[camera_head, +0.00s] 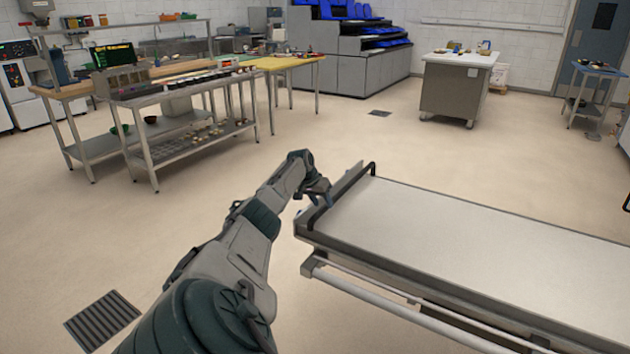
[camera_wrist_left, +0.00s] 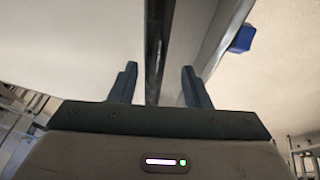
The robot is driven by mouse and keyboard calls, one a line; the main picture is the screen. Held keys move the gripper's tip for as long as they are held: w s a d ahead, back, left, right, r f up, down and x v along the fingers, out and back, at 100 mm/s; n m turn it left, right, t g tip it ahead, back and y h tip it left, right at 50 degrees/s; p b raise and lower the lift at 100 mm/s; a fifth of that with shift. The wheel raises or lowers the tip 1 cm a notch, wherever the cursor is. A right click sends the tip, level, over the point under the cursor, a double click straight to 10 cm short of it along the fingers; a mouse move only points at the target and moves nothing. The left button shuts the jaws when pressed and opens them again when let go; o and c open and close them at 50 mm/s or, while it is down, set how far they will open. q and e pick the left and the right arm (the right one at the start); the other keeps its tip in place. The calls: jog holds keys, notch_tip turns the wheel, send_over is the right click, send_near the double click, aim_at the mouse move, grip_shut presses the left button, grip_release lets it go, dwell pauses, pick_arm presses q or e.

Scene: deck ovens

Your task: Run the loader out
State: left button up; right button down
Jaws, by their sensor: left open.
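The loader (camera_head: 470,225) is a long flat pale bed with a metal frame, reaching from the centre to the right edge in the head view. A dark handle (camera_head: 372,168) is at its near left end. My left gripper (camera_head: 320,196) is at that end, beside the handle. In the left wrist view my left gripper (camera_wrist_left: 158,85) is open, and a dark bar (camera_wrist_left: 158,45) runs between its two fingers, apart from both. The pale surface to its left there looks like the loader bed. My right gripper is not in view.
A white rail (camera_head: 365,298) runs along the loader's near side. Steel work tables (camera_head: 190,90) stand at the back left. A cabinet with a white top (camera_head: 455,90) and a small table (camera_head: 597,70) stand at the back right. The floor between is clear, with a grate (camera_head: 102,320).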

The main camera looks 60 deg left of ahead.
pick_arm(q)
jog(key=v, duration=1)
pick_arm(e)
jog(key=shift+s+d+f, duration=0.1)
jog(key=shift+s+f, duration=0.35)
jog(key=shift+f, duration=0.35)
pick_arm(q)
jog(key=shift+s+a+f, duration=0.1)
